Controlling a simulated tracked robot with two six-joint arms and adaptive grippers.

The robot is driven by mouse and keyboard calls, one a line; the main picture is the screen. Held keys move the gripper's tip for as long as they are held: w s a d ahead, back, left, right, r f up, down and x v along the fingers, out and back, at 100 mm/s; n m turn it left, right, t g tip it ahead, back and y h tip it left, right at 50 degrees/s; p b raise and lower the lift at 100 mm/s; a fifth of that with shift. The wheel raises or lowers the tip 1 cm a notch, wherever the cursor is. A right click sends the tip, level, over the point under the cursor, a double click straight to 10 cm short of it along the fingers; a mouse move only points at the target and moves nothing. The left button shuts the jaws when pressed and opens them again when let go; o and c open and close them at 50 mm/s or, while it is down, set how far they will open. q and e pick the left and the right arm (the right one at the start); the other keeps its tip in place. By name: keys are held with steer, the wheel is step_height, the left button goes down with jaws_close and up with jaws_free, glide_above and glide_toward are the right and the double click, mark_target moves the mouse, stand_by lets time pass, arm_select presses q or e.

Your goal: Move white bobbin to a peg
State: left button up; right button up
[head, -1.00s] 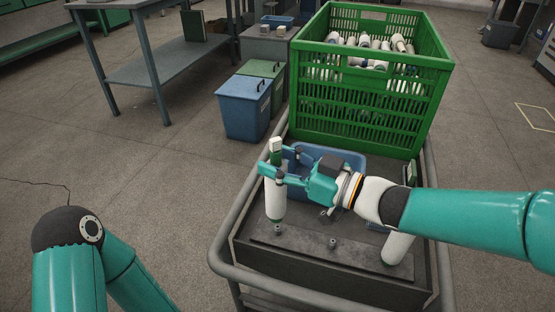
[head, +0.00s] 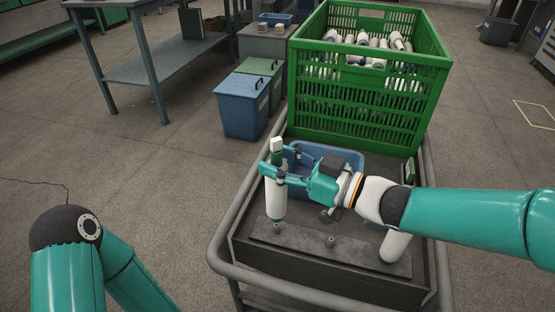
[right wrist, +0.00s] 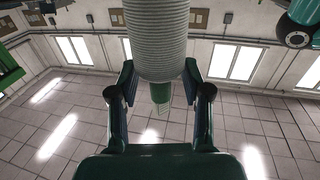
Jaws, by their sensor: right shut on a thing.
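My right gripper (head: 272,172) is shut on a white bobbin (head: 275,202) and holds it upright over the left part of a dark plate (head: 290,255). In the right wrist view the wound bobbin (right wrist: 160,40) stands between the two fingers (right wrist: 159,78). A short peg (head: 277,228) shows just below the bobbin's lower end; I cannot tell whether they touch. A bare middle peg (head: 331,241) stands to the right. Another white bobbin (head: 396,246) stands at the plate's right end, partly hidden by my right arm. My left gripper is out of view.
A green crate (head: 362,128) with several bobbins stands at the back of the cart (head: 222,252), which has a raised rail. A blue tray (head: 345,160) lies behind my right gripper. Blue (head: 241,108) and green bins stand on the floor to the left.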

mark_target(279, 143)
steer(key=shift+f+b, duration=2)
steer(key=shift+f, duration=0.7)
stand_by(0.6)
steer(key=o, duration=1.1)
step_height(279, 143, up, 10)
steer(key=shift+f, duration=0.1)
